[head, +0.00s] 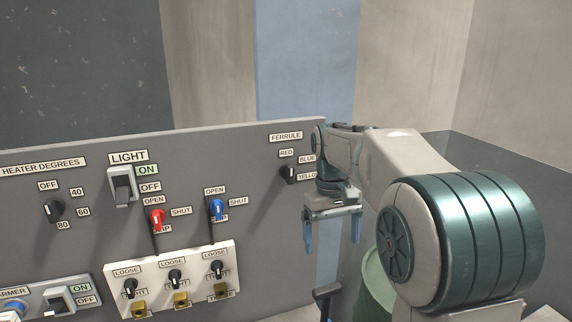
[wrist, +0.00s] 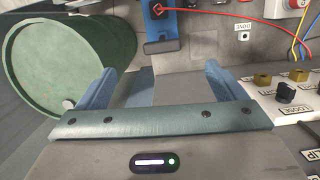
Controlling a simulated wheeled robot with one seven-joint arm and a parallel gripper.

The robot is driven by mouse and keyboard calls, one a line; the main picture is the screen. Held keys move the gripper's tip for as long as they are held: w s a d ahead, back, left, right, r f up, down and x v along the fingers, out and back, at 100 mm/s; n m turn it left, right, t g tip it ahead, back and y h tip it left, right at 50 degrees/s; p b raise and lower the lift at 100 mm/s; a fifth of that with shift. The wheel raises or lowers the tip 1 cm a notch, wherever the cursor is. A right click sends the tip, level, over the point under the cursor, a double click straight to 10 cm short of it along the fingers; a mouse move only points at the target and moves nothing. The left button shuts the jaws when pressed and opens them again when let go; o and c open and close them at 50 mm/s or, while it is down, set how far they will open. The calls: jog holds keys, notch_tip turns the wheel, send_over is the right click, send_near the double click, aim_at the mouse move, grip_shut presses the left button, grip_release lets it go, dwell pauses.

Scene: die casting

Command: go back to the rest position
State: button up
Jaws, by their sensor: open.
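My gripper (head: 333,232) hangs pointing down in front of the right end of the grey control panel (head: 270,210) in the head view. Its two blue fingers are apart with nothing between them. In the wrist view my gripper (wrist: 155,85) also shows open and empty, with both fingertips clear of other things. My arm reaches in from the right in the head view.
The panel carries a light switch (head: 122,186), a red valve knob (head: 157,219), a blue valve knob (head: 217,208), a ferrule knob (head: 289,174) and a heater knob (head: 54,211). A green drum (wrist: 65,60) stands left in the wrist view, near a blue bracket (wrist: 165,25) with a red cable.

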jog(key=s+d+f+m+t, duration=0.1)
jog(key=s+f+t, duration=0.1)
jog(key=s, duration=0.8)
jog(key=s+d+f+m+t, duration=0.2)
jog(key=s+f+t, duration=0.1)
jog(key=s, duration=0.8)
jog(key=shift+f, duration=0.35)
dwell(1.3)
